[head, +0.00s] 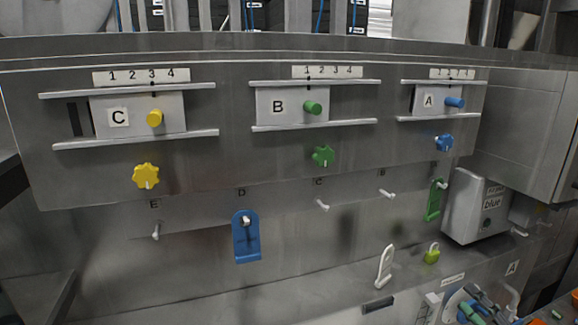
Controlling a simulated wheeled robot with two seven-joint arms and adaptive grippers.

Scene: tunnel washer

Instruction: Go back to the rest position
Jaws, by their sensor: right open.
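My right gripper (483,302) shows only in small part at the bottom right edge, among small coloured parts. It is open, and I see nothing held in it. My left gripper is not in view. The grey machine panel (230,165) fills the view in front of me. It carries sliding plates C (118,117), B (278,107) and A (429,99) with yellow, green and blue knobs. Each plate runs between two rails under a 1 to 4 scale.
A blue tag (246,240) hangs on peg D and a green tag (434,201) on a peg at right. A white hasp (384,267) and a yellow-green padlock (432,254) are on the lower ledge. A grey box (474,207) marked "blue" juts out at right.

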